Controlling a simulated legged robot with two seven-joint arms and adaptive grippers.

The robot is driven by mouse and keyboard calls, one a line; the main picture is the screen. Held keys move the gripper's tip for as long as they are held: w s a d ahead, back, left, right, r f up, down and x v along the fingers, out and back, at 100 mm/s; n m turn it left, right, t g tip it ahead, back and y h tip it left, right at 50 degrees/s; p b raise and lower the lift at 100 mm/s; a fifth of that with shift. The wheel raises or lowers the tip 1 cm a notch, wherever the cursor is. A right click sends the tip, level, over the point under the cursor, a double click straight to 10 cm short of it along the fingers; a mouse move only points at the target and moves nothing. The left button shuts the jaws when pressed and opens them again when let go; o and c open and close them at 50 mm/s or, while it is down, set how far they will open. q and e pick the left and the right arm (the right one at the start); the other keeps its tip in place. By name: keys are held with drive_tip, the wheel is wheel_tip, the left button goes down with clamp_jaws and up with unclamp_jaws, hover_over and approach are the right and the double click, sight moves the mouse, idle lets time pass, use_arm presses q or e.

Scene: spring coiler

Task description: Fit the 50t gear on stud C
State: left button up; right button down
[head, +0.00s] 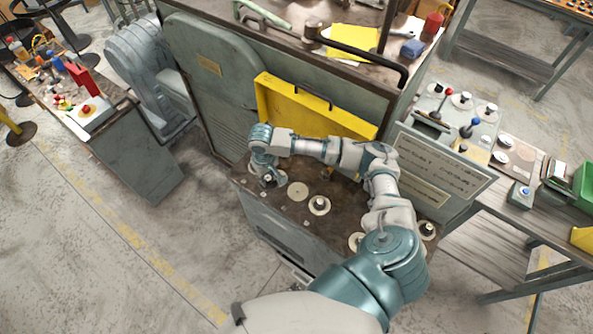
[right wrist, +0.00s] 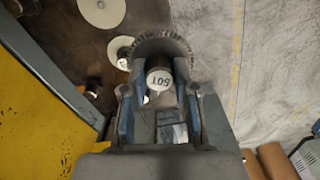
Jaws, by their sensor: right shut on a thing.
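My right gripper (head: 268,180) is over the left end of the brown deck (head: 262,200) in the head view, with my arm reaching across from the lower right. The gear's dark toothed rim (right wrist: 165,42) shows past the fingertips. I cannot tell whether the gear touches the deck or a stud. No lettering for stud C is legible, and my gripper hides the spot under it. My left gripper is not in view.
A pale disc (head: 298,191) and a pale gear with a hub (head: 319,206) lie right of my gripper on the deck. More round parts (head: 427,231) stand at its right end. An upright yellow panel (head: 310,108) borders the deck's back.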

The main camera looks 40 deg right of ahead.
drive_tip(key=shift+n, duration=0.3)
drive_tip(key=s+d+f+p, duration=0.1)
drive_tip(key=d+f, duration=0.1)
drive_tip(key=d, duration=0.1)
drive_tip(key=s+d+f+p, duration=0.1)
drive_tip(key=d+f, duration=0.1)
drive_tip(key=d, duration=0.1)
drive_tip(key=s+d+f+p, duration=0.1)
drive_tip(key=s+d+f, duration=0.1)
drive_tip(key=d, duration=0.1)
drive_tip(key=shift+d+f, duration=0.25)
drive_tip(key=shift+f, duration=0.05)
drive_tip(key=f, duration=0.1)
drive_tip(key=f+b, duration=0.2)
drive_tip(key=shift+d, duration=0.25)
drive_tip(key=shift+w+f, duration=0.1)
drive_tip(key=shift+f, duration=0.5)
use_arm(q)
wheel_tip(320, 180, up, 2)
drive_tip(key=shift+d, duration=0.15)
use_arm(e)
drive_tip(key=shift+a, duration=0.15)
use_arm(q)
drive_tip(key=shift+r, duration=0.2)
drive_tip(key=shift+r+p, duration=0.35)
drive_tip(key=shift+p, duration=0.05)
